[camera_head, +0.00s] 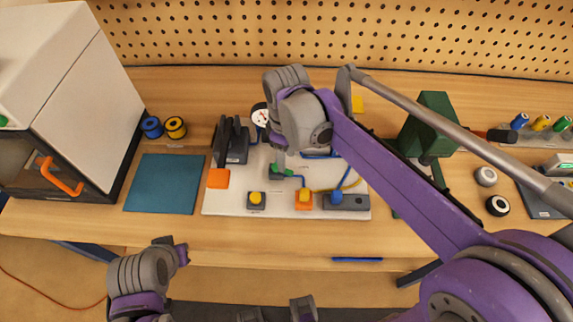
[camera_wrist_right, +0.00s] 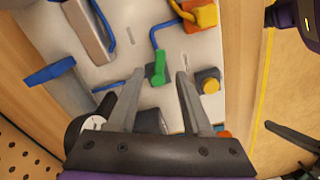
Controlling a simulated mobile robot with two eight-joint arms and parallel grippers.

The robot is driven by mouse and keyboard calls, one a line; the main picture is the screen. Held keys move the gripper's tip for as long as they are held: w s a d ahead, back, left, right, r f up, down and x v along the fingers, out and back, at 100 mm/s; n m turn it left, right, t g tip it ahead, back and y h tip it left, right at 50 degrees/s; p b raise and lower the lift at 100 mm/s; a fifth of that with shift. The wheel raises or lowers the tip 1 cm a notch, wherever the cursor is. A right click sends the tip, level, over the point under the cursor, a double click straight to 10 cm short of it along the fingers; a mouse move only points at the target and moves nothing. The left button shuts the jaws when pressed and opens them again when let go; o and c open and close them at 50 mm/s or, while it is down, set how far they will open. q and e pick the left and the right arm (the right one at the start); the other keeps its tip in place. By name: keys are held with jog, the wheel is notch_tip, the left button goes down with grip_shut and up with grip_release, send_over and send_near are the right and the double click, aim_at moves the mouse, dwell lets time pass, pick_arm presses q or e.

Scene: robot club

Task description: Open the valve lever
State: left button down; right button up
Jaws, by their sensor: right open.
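A small green lever (camera_head: 283,172) sits on a grey fitting with blue tubing, on the white board (camera_head: 230,204). In the right wrist view the green lever (camera_wrist_right: 156,68) appears between the fingertips of my right gripper (camera_wrist_right: 161,74), nearer the left finger. The right gripper is open and empty; whether its fingers touch the lever or hover above it I cannot tell. In the head view my right wrist hides the upper part of the board and most of the gripper. A blue handle (camera_wrist_right: 50,71) also shows in the wrist view. My left arm is at the bottom left of the head view; its jaws are unclear.
A white cabinet (camera_head: 80,90), teal mat (camera_head: 163,183) and green machine (camera_head: 428,125) flank the board. Pegboard closes the back.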

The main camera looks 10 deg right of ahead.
jog(key=shift+f, duration=2.2)
jog(key=shift+c, duration=0.3)
grip_shut()
